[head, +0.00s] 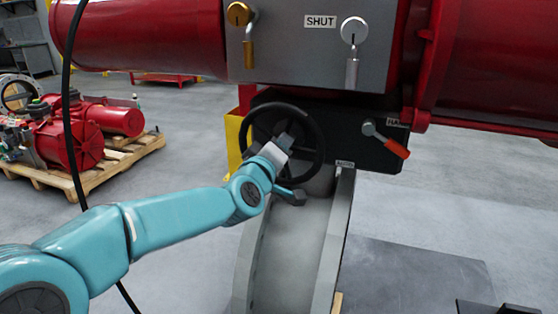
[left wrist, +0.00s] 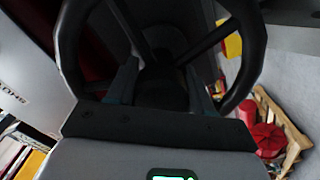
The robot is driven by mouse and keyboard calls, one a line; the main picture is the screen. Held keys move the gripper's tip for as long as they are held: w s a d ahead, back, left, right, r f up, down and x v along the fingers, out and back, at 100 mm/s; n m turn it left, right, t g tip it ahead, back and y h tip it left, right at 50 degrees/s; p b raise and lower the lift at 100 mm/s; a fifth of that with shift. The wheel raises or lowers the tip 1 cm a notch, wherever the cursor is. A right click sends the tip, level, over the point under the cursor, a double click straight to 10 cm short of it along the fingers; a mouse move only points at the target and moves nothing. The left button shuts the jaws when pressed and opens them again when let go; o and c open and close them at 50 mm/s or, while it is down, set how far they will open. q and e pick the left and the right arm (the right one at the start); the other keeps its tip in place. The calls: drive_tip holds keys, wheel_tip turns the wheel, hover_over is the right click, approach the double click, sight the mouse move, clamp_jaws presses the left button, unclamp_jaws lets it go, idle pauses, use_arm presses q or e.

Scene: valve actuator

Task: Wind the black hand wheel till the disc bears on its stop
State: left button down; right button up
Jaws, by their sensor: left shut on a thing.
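The black hand wheel (head: 318,128) stands upright below the grey actuator box in the head view. Its rim and spokes fill the upper part of the left wrist view (left wrist: 68,45). The grey round valve body (head: 290,250) is below. I cannot make out the disc or its stop. My right gripper is not in view.
A pallet (head: 90,180) with red actuators stands at left.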

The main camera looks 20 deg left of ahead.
use_arm(q)
drive_tip(key=n+b, duration=0.3)
drive_tip(key=n, duration=0.2)
drive_tip(key=shift+n+b, duration=0.3)
drive_tip(key=n+b, duration=0.1)
drive_tip(key=n, duration=0.2)
drive_tip(key=shift+r+n+b, duration=0.1)
drive_tip(key=shift+n+b, duration=0.6)
drive_tip(key=shift+n, duration=0.5)
drive_tip(key=shift+r, duration=0.1)
drive_tip(key=shift+c, duration=2.2)
unclamp_jaws()
drive_tip(key=shift+w, duration=0.1)
drive_tip(key=shift+s, duration=0.2)
